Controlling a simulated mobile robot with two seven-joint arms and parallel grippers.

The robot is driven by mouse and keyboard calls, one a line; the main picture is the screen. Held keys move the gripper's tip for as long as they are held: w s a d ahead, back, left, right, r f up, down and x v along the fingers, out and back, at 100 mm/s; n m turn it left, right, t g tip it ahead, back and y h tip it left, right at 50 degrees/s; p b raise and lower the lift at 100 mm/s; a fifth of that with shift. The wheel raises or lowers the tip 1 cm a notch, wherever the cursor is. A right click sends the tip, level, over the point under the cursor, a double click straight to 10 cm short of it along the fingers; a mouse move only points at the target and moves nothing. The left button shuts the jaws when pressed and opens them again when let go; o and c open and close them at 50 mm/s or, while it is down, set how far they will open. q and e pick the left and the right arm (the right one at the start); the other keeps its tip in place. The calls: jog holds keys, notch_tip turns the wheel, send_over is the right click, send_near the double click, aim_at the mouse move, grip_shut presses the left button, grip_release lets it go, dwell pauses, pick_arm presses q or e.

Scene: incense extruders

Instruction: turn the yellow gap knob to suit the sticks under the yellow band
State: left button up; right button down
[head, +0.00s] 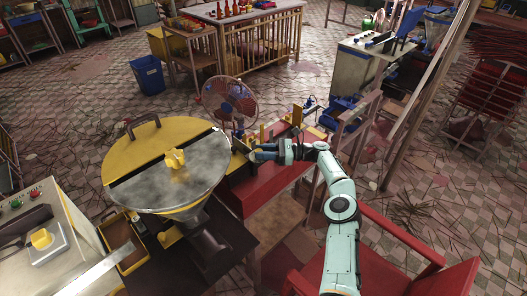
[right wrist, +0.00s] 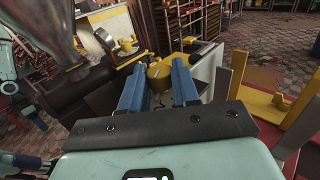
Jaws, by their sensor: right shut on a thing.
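My right gripper (head: 258,151) reaches in from the right over the red table, beside the big hopper. In the right wrist view its two blue fingers (right wrist: 158,66) are closed on a round yellow knob (right wrist: 159,77), one finger on each side. In the head view the fingers and the machine's edge hide this knob. Small yellow pieces (head: 262,133) stand on the table just beyond the gripper. I cannot make out the sticks or which piece is the yellow band. My left gripper is not in the head view.
A large metal hopper (head: 195,180) with a half-open yellow lid (head: 150,140) stands left of my right gripper. A fan (head: 230,100) is behind it. A red chair (head: 400,245) is at the lower right. A control box with a yellow knob (head: 41,239) is at the lower left.

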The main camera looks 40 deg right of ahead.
dwell(0.6)
jog(key=c, duration=0.8)
grip_release()
jog(key=shift+w, duration=0.1)
